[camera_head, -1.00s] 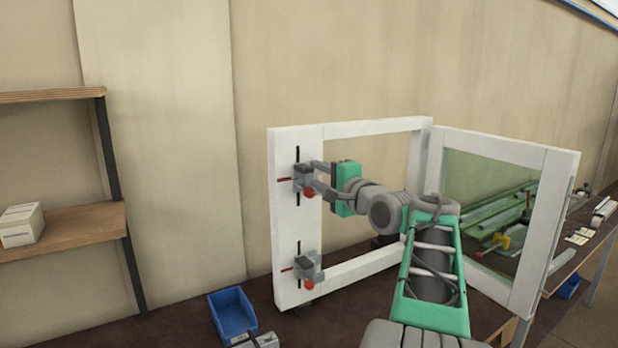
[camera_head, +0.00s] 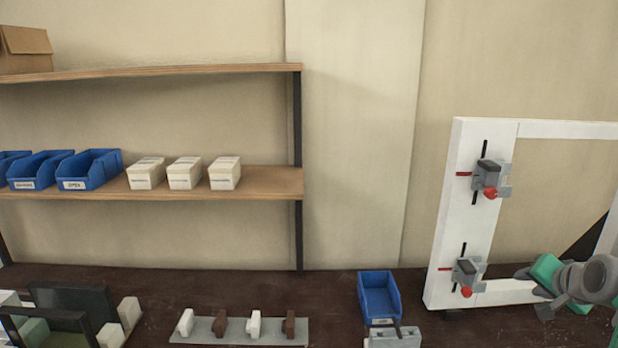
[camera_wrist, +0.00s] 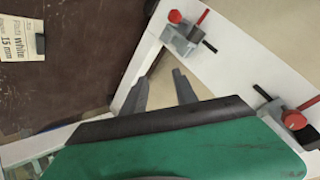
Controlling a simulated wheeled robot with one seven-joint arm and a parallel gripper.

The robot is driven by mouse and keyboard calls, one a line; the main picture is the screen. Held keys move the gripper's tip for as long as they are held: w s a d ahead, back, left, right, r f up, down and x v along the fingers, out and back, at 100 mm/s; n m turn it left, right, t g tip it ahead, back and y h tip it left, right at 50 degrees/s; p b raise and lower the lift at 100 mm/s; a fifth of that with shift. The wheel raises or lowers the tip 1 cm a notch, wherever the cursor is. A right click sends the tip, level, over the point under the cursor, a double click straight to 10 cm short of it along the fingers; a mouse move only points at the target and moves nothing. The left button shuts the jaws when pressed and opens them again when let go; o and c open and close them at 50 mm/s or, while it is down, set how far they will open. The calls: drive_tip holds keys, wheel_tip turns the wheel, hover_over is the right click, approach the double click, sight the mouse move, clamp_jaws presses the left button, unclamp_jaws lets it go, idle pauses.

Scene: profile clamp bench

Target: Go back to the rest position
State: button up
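My gripper (camera_head: 530,292) is at the right of the head view, low in front of the white frame (camera_head: 450,225). Its two fingers stand apart with nothing between them, and the wrist view shows them open and empty too (camera_wrist: 162,90). The upper clamp (camera_head: 487,175) and the lower clamp (camera_head: 467,271), both grey with red knobs, sit on the frame's left upright. My gripper is apart from both, to the right of the lower clamp. Both clamps also show in the wrist view, one at the top (camera_wrist: 180,38) and one at the right (camera_wrist: 284,112).
A blue bin (camera_head: 379,297) stands on the dark bench (camera_head: 330,285) left of the frame. A grey plate (camera_head: 215,327) with small white and brown blocks lies further left. A wall shelf (camera_head: 270,181) holds blue bins and white boxes. A paper label (camera_wrist: 18,40) lies on the bench.

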drive_tip(key=s+a+f+n+g, duration=0.1)
drive_tip(key=s+a+f+g, duration=0.35)
drive_tip(key=s+f, duration=0.6)
drive_tip(key=s+a+f+n+g+y, duration=0.25)
drive_tip(key=s+a+f, duration=0.3)
drive_tip(key=a, duration=0.45)
drive_tip(key=w+a+r+n, duration=0.1)
drive_tip(key=a+n, duration=0.2)
drive_tip(key=a, duration=0.8)
drive_tip(key=w+a+r+n, duration=0.1)
drive_tip(key=a+n, duration=0.3)
drive_tip(key=a, duration=0.7)
drive_tip(key=shift+w+r+t, duration=0.15)
drive_tip(key=shift+r+t, duration=0.15)
drive_tip(key=shift+r, duration=0.2)
drive_tip(key=shift+o, duration=0.4)
drive_tip(key=shift+n, duration=0.25)
